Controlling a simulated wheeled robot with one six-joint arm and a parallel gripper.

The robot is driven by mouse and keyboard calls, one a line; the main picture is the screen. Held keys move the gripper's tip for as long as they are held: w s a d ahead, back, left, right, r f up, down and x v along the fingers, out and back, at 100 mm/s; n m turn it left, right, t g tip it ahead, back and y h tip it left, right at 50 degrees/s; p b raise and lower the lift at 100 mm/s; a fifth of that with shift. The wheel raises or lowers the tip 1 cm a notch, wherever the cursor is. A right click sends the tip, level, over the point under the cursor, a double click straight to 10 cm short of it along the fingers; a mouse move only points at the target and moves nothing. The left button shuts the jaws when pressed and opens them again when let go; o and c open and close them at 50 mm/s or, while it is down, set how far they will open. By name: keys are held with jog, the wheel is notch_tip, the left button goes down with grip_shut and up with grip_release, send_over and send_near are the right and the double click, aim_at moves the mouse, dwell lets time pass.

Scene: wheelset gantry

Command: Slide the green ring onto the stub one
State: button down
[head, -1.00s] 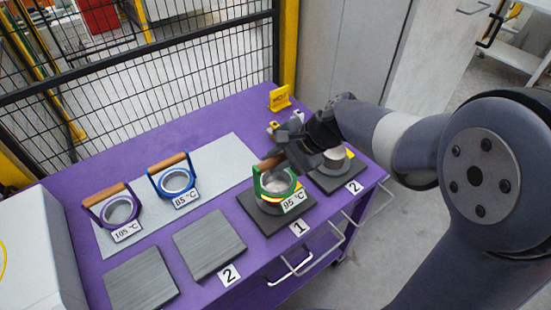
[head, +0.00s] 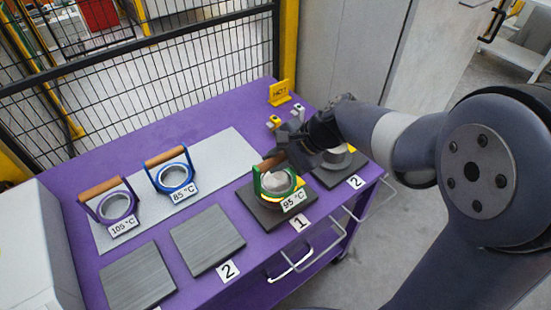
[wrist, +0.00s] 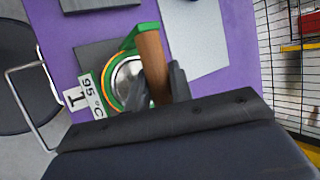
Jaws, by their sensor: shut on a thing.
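The green ring (head: 262,184) has a wooden handle (head: 270,161) and a "95 °C" tag (head: 294,199). My gripper (head: 283,155) is shut on the handle; in the wrist view my gripper (wrist: 158,90) also has its fingers on either side of the wooden handle (wrist: 152,66). The ring is around or just over the metal stub (head: 277,182) on the dark plate marked 1 (head: 252,214). I cannot tell how far down it sits. In the wrist view the green ring (wrist: 109,104) circles the round metal top of the stub (wrist: 127,80).
Stub two (head: 336,158) stands right behind, near my arm. A purple ring (head: 110,207) and a blue ring (head: 173,177) lie on the grey mat (head: 222,150). Flat dark plates (head: 208,240) lie at the front left. A yellow "HOT" sign (head: 280,92) stands at the back.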

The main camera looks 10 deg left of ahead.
jog(key=shift+f+b, duration=0.85)
jog(key=shift+f, duration=0.2)
jog(key=c, duration=1.2)
grip_release()
jog(key=shift+o, duration=0.2)
jog(key=v, duration=1)
jog(key=shift+d+r+p, duration=0.25)
jog(key=shift+r+p, duration=0.1)
jog(key=shift+p, duration=0.05)
